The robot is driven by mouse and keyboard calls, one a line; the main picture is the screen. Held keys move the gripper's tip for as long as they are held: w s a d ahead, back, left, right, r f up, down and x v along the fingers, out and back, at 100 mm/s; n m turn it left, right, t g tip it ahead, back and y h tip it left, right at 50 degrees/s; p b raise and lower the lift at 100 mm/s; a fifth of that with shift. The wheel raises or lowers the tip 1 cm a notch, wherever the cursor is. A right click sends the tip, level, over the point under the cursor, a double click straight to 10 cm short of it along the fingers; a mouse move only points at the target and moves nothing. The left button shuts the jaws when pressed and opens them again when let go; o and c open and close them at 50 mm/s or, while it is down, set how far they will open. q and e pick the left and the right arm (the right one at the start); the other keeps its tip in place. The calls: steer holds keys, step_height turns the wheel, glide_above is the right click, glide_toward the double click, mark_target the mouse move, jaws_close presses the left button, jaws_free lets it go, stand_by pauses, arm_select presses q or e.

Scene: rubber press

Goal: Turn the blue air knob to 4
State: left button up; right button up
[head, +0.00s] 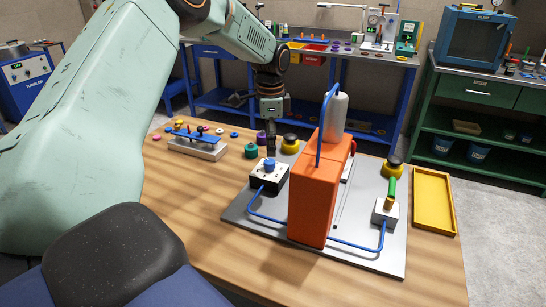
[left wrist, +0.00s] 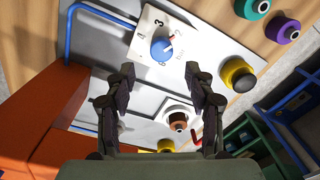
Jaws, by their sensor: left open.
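The blue air knob (head: 269,164) sits on top of a dark box with a pale dial plate, at the left of the grey base plate. In the left wrist view the blue knob (left wrist: 162,49) is round, with printed numbers around it. A 2 and a 3 are readable, and a small red mark lies at its edge near the 2. My left gripper (head: 271,150) points down just above and behind the knob. Its fingers (left wrist: 164,88) are open and empty, with the knob beyond their tips, not between them. My right gripper is not in view.
An orange press body (head: 313,190) with a silver cylinder (head: 336,115) stands just right of the knob. Blue air tubes (head: 262,216) run along the plate. Yellow-and-black buttons (head: 290,144), a green handle (head: 390,190) and a yellow tray (head: 434,226) stand around. The table's front left is clear.

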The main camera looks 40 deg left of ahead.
mark_target(269, 161)
arm_select(q)
steer(key=f, duration=0.4)
steer(key=shift+a+f, duration=0.35)
steer(key=shift+a, duration=0.05)
steer(key=shift+f, duration=0.4)
steer(key=shift+d+f, duration=0.2)
steer(key=shift+d, duration=0.05)
steer(key=shift+a+f, duration=0.1)
steer(key=shift+a, duration=0.1)
steer(key=c, duration=0.3)
steer(key=shift+d, duration=0.1)
steer(key=c, duration=0.3)
jaws_close()
